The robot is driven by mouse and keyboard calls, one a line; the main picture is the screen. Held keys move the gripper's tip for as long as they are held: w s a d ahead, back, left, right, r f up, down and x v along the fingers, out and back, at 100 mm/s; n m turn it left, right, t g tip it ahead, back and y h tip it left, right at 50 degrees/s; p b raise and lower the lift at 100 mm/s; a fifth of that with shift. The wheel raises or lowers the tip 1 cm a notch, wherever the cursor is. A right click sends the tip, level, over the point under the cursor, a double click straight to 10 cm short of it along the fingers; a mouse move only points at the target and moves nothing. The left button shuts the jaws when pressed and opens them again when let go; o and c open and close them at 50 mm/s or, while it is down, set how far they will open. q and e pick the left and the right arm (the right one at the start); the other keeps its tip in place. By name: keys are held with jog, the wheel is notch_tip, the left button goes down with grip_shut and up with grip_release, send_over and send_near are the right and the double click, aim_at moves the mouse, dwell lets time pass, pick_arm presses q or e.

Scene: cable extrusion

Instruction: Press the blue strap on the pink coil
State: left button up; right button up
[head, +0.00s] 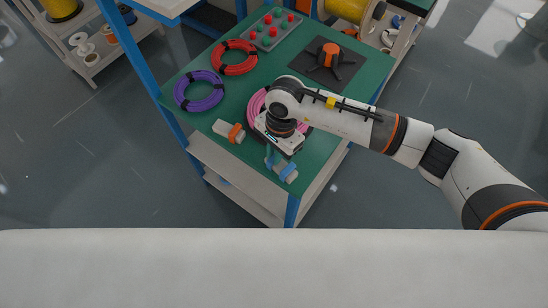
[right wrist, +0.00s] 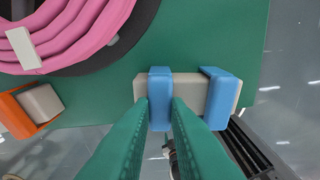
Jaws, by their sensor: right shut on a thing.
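The pink coil (head: 256,103) lies on the green table, partly hidden by my right arm in the head view. It also fills the upper left of the right wrist view (right wrist: 75,32), on a dark round base with a pale band across it. A pale block with two blue pieces sits near the table edge. My right gripper (right wrist: 161,108) is shut on the left blue piece, the blue strap (right wrist: 160,83), with one green finger on each side. The strap is still at the pale block (right wrist: 189,88). The other blue piece (right wrist: 222,98) is right beside it. My left gripper is not in view.
An orange piece with a pale block (head: 230,131) lies left of my right gripper. A purple coil (head: 199,91), a red coil (head: 234,58), a button panel (head: 271,29) and a black stand with an orange knob (head: 329,60) occupy the green table (head: 188,113).

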jog(key=shift+r, duration=0.1)
notch_tip(320, 180, up, 8)
jog(key=p, duration=0.3)
jog(key=shift+p, duration=0.35)
